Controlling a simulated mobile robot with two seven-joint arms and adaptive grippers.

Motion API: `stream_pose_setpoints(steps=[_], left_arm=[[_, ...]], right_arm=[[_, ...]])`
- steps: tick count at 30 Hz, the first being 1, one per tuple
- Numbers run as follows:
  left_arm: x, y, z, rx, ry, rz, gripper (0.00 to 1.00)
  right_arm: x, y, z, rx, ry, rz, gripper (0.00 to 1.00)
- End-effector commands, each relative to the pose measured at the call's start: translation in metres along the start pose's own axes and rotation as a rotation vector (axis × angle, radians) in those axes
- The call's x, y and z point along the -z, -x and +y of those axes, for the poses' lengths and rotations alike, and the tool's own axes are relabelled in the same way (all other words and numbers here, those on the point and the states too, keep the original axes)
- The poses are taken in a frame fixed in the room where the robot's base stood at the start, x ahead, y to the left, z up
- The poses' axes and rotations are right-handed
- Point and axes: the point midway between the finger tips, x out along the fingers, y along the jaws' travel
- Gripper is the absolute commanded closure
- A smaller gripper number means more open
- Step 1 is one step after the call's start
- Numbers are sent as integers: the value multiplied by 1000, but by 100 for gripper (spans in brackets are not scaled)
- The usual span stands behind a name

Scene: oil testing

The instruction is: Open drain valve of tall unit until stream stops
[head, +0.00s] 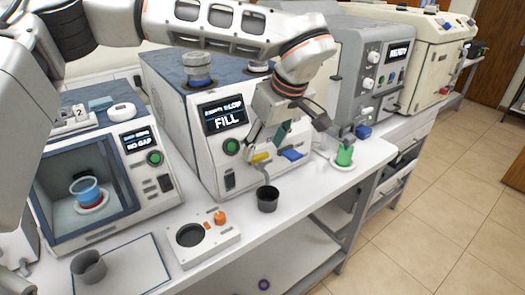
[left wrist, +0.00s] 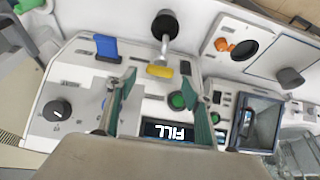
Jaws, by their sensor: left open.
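The tall unit (head: 207,160) is a white box with a dark blue top and a lit display reading FILL. A yellow valve lever (head: 261,158) sits low on its front above a grey spout (head: 265,174). A dark cup (head: 267,200) stands below the spout; I cannot make out a stream. My left gripper (head: 265,143) is open and empty in front of the unit, near the lever. In the left wrist view the yellow lever (left wrist: 159,70) lies just beyond and between my two spread fingers (left wrist: 163,80). My right gripper is out of view.
A blue lever (head: 292,154) sits right of the yellow one. The green button (head: 231,147) is to its left. A green container (head: 344,155) stands on a white dish at right. A flat block with an orange knob (head: 219,217) lies front left, near a grey cup (head: 88,267).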

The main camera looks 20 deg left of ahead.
Motion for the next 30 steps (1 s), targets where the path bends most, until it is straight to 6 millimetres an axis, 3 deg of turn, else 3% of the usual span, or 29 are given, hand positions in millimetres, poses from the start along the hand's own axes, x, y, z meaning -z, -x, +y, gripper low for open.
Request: stream_pose_setpoints(steps=[6, 17, 21, 30], left_arm=[[0, -24, 0, 0, 0, -1, 49], [0, -28, 0, -1, 0, 0, 49], [0, -28, 0, -1, 0, -1, 85], [0, -27, 0, 4, 12, -1, 87]], right_arm=[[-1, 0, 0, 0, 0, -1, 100], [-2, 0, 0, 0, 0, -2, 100], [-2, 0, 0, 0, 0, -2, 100], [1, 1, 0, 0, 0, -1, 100]])
